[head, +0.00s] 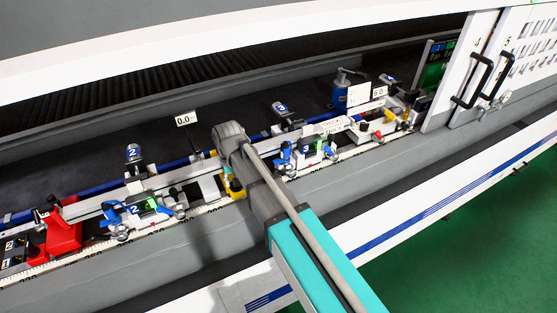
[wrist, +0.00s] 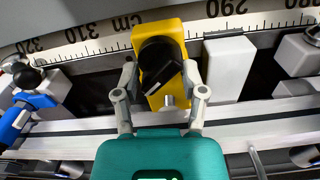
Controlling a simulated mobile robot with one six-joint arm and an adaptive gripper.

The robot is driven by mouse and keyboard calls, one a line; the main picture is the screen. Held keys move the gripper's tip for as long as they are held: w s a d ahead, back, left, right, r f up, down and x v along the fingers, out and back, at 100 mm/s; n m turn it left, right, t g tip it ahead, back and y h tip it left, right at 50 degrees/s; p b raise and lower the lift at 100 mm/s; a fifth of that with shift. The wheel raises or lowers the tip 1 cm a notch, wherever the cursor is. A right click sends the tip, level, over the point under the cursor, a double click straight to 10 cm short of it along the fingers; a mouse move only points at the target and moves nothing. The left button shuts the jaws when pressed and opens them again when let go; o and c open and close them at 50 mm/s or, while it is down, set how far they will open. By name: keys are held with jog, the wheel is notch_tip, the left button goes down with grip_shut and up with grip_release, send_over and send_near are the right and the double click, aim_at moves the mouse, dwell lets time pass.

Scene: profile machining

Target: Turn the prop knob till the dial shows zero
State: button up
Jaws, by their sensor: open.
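In the wrist view a yellow prop block (wrist: 171,33) carries a round black knob (wrist: 157,52) with a raised bar lying diagonally and a pale mark. My gripper (wrist: 159,72) is open, with one finger on each side of the knob; I cannot tell whether they touch it. In the head view the yellow prop (head: 235,194) is mostly hidden behind my arm, and its knob is hidden. A white display (head: 187,119) reading "0.0" stands behind the rail, left of my arm. Another display (head: 379,91) on the right reads about "6.0".
A ruler in cm (wrist: 100,30) runs along the machine edge. A white block (wrist: 228,67) stands right of the prop. Blue-handled clamps (head: 130,214) sit on the rail on both sides of my arm. A red unit (head: 63,232) is at far left.

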jog(key=n, duration=1.8)
jog(key=shift+n, duration=0.4)
notch_tip(320, 180, up, 14)
jog(key=p, duration=1.4)
jog(key=d+f+m+b, duration=0.1)
jog(key=d+f+b, duration=0.1)
jog(key=d, duration=0.5)
jog(key=w+d+f+b, duration=0.1)
jog(key=d+f+b, duration=0.2)
jog(key=d, duration=0.4)
jog(key=shift+m, duration=0.4)
jog(key=shift+a+r, duration=0.1)
jog(key=shift+a, duration=0.05)
